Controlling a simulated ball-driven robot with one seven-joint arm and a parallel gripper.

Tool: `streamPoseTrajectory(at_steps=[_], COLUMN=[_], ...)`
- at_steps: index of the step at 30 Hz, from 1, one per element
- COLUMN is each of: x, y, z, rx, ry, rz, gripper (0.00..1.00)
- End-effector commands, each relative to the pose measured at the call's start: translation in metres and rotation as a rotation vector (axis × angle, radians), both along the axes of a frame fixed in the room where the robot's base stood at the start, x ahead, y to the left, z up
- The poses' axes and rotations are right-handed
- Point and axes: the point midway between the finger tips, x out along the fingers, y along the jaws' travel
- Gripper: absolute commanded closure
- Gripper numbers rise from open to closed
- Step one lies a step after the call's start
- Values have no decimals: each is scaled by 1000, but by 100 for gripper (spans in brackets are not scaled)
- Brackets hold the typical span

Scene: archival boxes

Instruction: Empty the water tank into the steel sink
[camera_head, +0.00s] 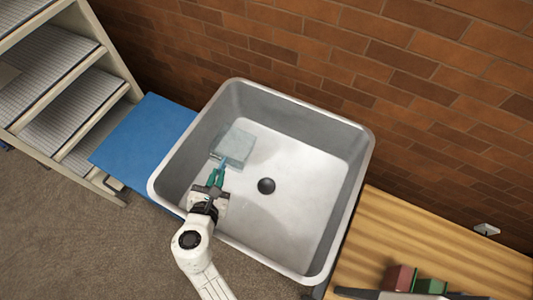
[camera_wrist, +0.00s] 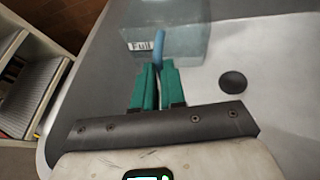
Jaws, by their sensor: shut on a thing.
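The water tank (camera_head: 234,145) is a pale, see-through bluish box over the left part of the steel sink (camera_head: 305,205). I cannot tell whether it touches the basin. In the wrist view the tank (camera_wrist: 185,38) carries a white label reading "Full" and has a blue handle (camera_wrist: 158,45). My gripper (camera_head: 217,172) reaches over the sink's near left rim. Its teal fingers (camera_wrist: 157,70) are closed on the blue handle, and the tank lies beyond the fingertips. The fingers hide part of the handle.
The dark round drain (camera_head: 266,186) is in the basin's middle, right of the tank. A blue surface (camera_head: 140,140) and grey shelves (camera_head: 60,100) stand left. A wooden counter (camera_head: 420,235) with red (camera_head: 399,278) and green (camera_head: 430,287) objects is right. A brick wall (camera_head: 400,70) stands behind.

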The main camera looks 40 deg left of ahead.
Motion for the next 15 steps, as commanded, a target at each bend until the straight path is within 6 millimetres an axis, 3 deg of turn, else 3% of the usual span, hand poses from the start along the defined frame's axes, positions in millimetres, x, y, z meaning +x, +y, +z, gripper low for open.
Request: streamPoseTrajectory(at_steps=[15], x=[2], y=[6], z=[54], rx=[-114], ry=[-85], rz=[-74], gripper=[100])
